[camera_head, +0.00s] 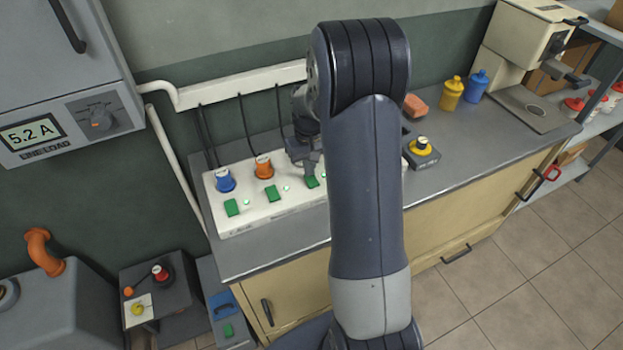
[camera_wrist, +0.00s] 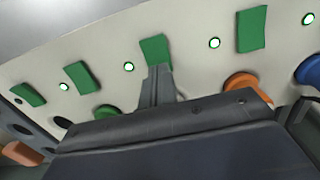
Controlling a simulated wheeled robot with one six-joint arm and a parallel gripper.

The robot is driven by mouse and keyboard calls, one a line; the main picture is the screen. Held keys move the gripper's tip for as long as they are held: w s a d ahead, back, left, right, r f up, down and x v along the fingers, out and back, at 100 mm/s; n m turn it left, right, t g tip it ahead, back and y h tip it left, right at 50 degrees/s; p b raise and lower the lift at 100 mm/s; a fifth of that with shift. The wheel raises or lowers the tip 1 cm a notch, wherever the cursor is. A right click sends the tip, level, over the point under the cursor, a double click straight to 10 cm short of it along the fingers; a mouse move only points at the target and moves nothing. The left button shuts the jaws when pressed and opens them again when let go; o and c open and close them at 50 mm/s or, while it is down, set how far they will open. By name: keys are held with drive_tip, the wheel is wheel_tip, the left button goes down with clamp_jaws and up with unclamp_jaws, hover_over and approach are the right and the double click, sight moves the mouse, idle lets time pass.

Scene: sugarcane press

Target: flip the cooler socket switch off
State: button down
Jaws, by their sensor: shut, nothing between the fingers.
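A white socket panel (camera_head: 290,204) lies on the grey counter, with a row of green switches and small lit green lights. A blue plug stands above the leftmost switch (camera_head: 232,207), and an orange plug above the second switch (camera_head: 271,193). My gripper (camera_head: 309,171) is shut and empty, pointing down at the third switch (camera_head: 312,181). In the wrist view my fingertips (camera_wrist: 159,70) overlap the lower edge of that switch (camera_wrist: 155,48); I cannot tell whether they touch it. Its light (camera_wrist: 129,67) glows green. No label says which switch is the cooler's. My arm hides the panel's right part.
The blue plug (camera_head: 226,181) and orange plug (camera_head: 263,167) have cables rising to a wall conduit (camera_head: 240,84). A wall meter (camera_head: 33,134) reads 5.2 A.

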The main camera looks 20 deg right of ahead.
drive_tip(key=shift+f, duration=0.4)
drive_tip(key=shift+r, duration=0.15)
drive_tip(key=shift+r+p, duration=2.4)
drive_tip(key=shift+r, duration=1.05)
drive_tip(key=shift+f, duration=0.15)
wheel_tip(320, 180, down, 7)
drive_tip(key=b, duration=0.5)
